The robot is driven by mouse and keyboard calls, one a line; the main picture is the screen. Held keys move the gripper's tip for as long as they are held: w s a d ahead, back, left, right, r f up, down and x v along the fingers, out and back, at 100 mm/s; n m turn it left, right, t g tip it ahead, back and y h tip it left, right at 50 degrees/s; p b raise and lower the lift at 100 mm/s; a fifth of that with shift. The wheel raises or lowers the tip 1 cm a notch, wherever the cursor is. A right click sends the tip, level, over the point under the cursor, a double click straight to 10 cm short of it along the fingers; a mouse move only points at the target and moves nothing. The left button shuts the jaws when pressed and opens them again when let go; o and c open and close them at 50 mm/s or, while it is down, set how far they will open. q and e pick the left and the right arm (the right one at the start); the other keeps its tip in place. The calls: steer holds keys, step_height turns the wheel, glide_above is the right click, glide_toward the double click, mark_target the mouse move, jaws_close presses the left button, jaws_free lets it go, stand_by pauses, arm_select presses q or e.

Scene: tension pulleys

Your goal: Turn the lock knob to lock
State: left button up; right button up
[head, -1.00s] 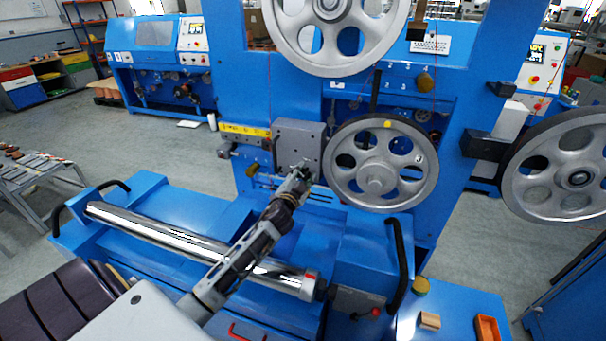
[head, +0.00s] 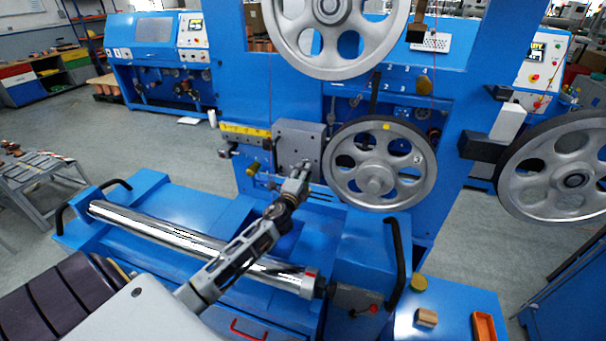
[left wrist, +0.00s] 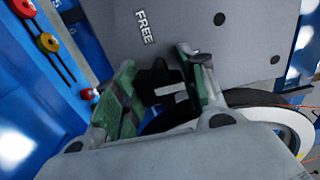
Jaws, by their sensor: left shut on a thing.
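The lock knob (left wrist: 160,84) is black with a pale bar across it and shows in the left wrist view. It stands in front of a grey plate (left wrist: 165,25) marked FREE. My left gripper (left wrist: 160,90) has its green-lined fingers on either side of the knob and is shut on it. In the head view my left gripper (head: 302,168) is at the lower right of the same grey plate, left of the middle pulley (head: 374,186). The knob is hidden behind the gripper there. My right gripper is not in view.
A large pulley (head: 336,68) sits above the plate and another (head: 570,180) at the right. A yellow scale strip (head: 243,130) is left of the plate. A shiny roller (head: 165,231) lies below my left arm. A black handle (head: 395,255) stands right of it.

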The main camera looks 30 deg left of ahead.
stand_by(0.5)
arm_select(q)
steer(key=o, duration=1)
steer(key=shift+o, duration=0.2)
steer(key=v, duration=1.2)
stand_by(0.4)
steer(key=shift+f, duration=0.1)
